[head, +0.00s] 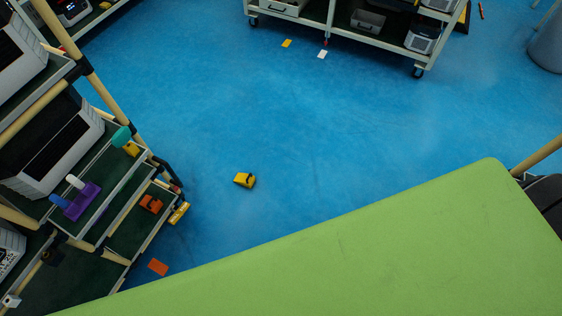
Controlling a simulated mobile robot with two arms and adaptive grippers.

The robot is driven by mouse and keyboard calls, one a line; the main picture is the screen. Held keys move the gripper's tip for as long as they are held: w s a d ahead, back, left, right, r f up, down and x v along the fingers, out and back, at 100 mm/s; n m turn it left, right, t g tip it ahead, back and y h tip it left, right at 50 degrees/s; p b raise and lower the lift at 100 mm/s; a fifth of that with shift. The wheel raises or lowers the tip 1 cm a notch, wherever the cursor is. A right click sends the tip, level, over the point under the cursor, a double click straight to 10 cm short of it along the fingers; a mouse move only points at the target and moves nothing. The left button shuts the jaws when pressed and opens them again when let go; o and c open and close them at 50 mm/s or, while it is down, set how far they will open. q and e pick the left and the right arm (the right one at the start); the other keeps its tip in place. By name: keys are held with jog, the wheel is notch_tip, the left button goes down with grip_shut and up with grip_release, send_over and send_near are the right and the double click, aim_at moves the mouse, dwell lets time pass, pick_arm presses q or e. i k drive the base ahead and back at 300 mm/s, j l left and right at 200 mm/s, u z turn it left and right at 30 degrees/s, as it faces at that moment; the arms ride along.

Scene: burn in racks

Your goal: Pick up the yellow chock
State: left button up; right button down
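A small yellow block with a dark notch, which looks like the yellow chock (244,180), lies on the blue floor near the middle left of the head view. Nothing touches it. Another small yellow piece (131,149) sits on the rack shelf at the left, beside a teal piece (121,136). Neither of my grippers shows in the head view.
A multi-shelf rack (118,190) with machines, a purple piece (80,202) and an orange piece (151,204) stands at left. A large green flat surface (400,250) fills the lower right. A wheeled cart (345,35) stands at the back.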

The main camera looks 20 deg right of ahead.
aim_at(247, 180)
jog(key=z, duration=0.2)
jog(key=u, duration=0.75)
jog(key=i+l+u, duration=0.1)
jog(key=l+u, duration=0.85)
jog(key=k+l+u, duration=0.1)
jog(key=l+u, duration=0.4)
jog(key=k+l+u, duration=0.15)
jog(key=l+u, duration=0.3)
